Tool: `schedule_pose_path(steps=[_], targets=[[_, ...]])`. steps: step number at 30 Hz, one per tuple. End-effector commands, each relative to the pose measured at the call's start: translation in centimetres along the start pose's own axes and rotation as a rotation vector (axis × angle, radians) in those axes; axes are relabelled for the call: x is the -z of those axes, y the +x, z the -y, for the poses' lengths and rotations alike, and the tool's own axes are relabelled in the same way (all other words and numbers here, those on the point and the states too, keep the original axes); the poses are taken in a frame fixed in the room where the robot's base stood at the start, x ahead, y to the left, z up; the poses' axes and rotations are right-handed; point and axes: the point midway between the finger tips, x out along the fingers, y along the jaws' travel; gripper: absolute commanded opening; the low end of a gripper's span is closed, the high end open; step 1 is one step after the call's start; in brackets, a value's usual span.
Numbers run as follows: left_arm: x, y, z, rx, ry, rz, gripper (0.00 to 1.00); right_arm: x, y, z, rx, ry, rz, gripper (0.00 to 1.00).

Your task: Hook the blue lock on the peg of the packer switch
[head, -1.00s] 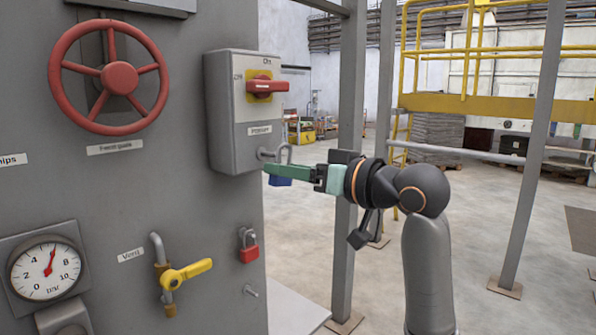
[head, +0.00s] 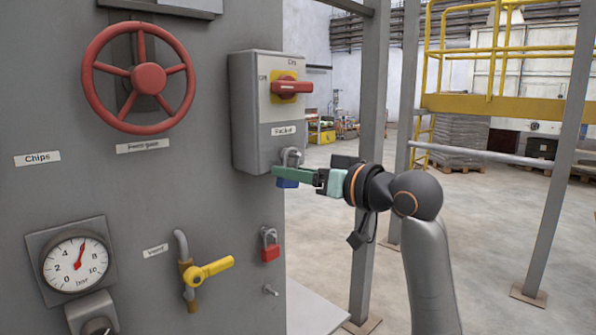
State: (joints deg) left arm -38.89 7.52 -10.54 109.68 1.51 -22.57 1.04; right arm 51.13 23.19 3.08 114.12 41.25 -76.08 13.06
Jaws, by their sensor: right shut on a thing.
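The packer switch (head: 255,110) is a grey box on the panel with a red handle (head: 291,88) on a yellow plate. My right gripper (head: 289,173) is shut on the blue lock (head: 288,183), just below the box's lower right corner. The blue body shows under the green fingers, which hide part of it. Its grey shackle stands upright above the fingers, at the spot of the box's peg. The peg is mostly hidden there, and I cannot tell whether the shackle is around it or only in front. My left gripper is out of view.
A red lock (head: 270,252) hangs on the panel below, above a bare peg (head: 270,290). A yellow-handled vent valve (head: 208,270), a gauge (head: 76,262) and a red handwheel (head: 148,79) are on the panel. Open floor lies to the right.

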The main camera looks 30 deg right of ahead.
Motion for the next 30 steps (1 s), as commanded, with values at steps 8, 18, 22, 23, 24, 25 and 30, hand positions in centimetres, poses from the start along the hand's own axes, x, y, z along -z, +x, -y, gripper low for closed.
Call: schedule_pose_path(steps=[8,18,22,23,24,25,30], targets=[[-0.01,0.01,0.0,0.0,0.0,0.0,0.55,0.01,-0.01,0.01,0.0,0.0,-0.001,0.0],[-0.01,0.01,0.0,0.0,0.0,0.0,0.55,0.02,-0.02,0.02,0.001,0.0,-0.001,0.69],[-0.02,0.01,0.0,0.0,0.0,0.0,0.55,0.01,-0.02,0.02,0.001,0.0,-0.001,0.84],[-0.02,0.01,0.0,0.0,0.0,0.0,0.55,0.01,-0.02,0.02,0.001,0.0,-0.001,0.86],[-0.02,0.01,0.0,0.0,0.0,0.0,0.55,0.01,-0.02,0.02,0.001,0.0,-0.001,0.86],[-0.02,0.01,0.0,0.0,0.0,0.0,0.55,0.01,-0.02,0.02,0.001,0.0,-0.001,0.86],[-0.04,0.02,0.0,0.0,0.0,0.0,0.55,-0.03,-0.05,0.0,0.0,0.0,0.0,0.86]])
